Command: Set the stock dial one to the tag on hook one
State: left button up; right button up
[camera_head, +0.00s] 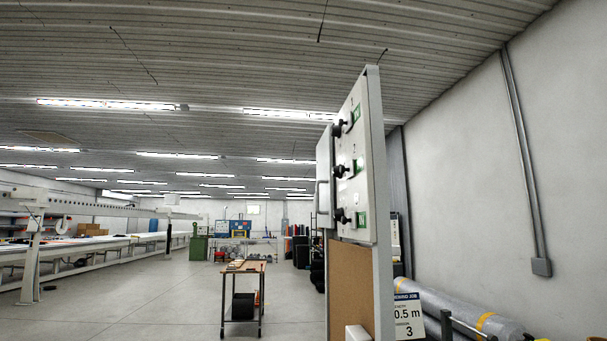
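A light grey panel (375,150) stands right of centre, seen at a steep angle. Three dark knobs stick out from its face in a column: the top one (340,128), the middle one (339,172) and the bottom one (341,216). A small green-framed window sits beside each knob, but its reading is too small to tell. A brown board (350,285) is below the knobs. I cannot make out any hooks or tags on it. Neither of my grippers is in view.
A small wheeled table (243,268) stands on open floor at centre. A long gantry bench (100,250) runs along the left.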

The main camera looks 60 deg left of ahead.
aim_at(335, 130)
jog(key=u, duration=1.55)
